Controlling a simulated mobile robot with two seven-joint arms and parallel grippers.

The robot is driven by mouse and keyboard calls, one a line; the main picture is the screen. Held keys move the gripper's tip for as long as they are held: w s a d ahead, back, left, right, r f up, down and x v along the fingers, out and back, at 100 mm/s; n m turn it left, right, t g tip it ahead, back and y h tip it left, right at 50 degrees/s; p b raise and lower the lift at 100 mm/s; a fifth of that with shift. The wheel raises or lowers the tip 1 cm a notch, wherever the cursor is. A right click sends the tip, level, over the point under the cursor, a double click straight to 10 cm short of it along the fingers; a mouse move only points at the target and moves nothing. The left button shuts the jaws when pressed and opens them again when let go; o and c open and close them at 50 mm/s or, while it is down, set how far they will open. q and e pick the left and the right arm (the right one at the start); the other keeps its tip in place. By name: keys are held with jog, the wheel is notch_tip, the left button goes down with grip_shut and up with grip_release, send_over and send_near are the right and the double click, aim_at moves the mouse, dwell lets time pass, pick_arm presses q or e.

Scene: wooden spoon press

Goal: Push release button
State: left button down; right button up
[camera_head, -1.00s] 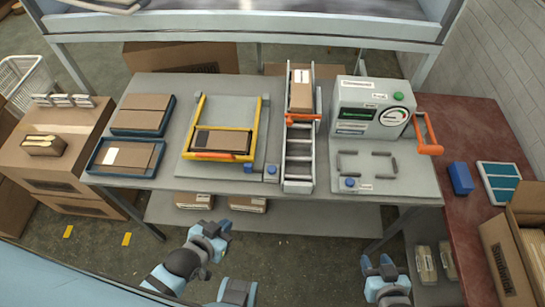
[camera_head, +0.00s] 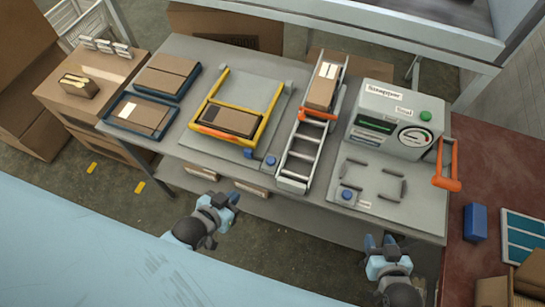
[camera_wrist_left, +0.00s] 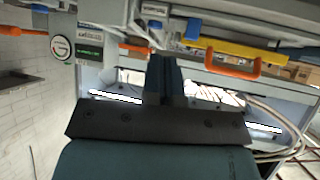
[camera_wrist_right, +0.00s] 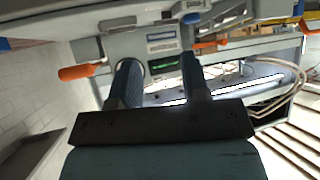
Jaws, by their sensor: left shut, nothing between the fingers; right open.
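A blue button (camera_head: 270,160) sits on a small base at the front right corner of the yellow-framed press (camera_head: 238,118). Another blue button (camera_head: 347,195) is at the front left of the plate before the stamper. I cannot tell which one is the release button. My left gripper (camera_head: 232,198) is shut and empty, in front of the table edge, apart from the buttons. Its shut fingers show in the left wrist view (camera_wrist_left: 164,78). My right gripper (camera_head: 379,242) is open and empty, in front of the stamper; its spread fingers show in the right wrist view (camera_wrist_right: 160,80).
A sloped rail (camera_head: 299,150) with a box (camera_head: 323,88) at its upper end stands between press and stamper. The stamper has an orange handle (camera_head: 447,180). Two blue trays (camera_head: 137,113) lie on the left of the grey table (camera_head: 240,180). A red-brown counter (camera_head: 487,170) stands right.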

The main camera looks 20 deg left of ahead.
pick_arm(q)
jog(key=shift+a, duration=0.1)
pick_arm(e)
jog(key=shift+s+a, duration=0.1)
jog(key=shift+a, duration=0.05)
jog(key=o, duration=1.1)
jog(key=shift+r, duration=0.25)
pick_arm(q)
jog(key=w+d+r+m+g+h+p, duration=0.1)
jog(key=w+d+r+m+h, duration=0.4)
jog(key=d, duration=0.3)
jog(key=w+d+r+m+g+h+p, duration=0.1)
jog(key=w+d+r+m+g+h, duration=0.1)
jog(key=w+d+r+m, duration=0.35)
jog(key=w+a+f+m+g+y, duration=0.2)
jog(key=w+a+f+m, duration=0.1)
jog(key=w+a+m, duration=0.3)
jog(key=shift+a+f+m+g+y+p, duration=0.15)
jog(key=shift+a+m+g+y+p, duration=0.2)
jog(key=shift+a, duration=0.7)
pick_arm(e)
jog(key=shift+d+r, duration=0.3)
jog(key=shift+r, duration=0.6)
pick_arm(q)
jog(key=shift+w+f, duration=0.1)
jog(key=shift+f, duration=0.05)
pick_arm(e)
jog(key=shift+f, duration=0.1)
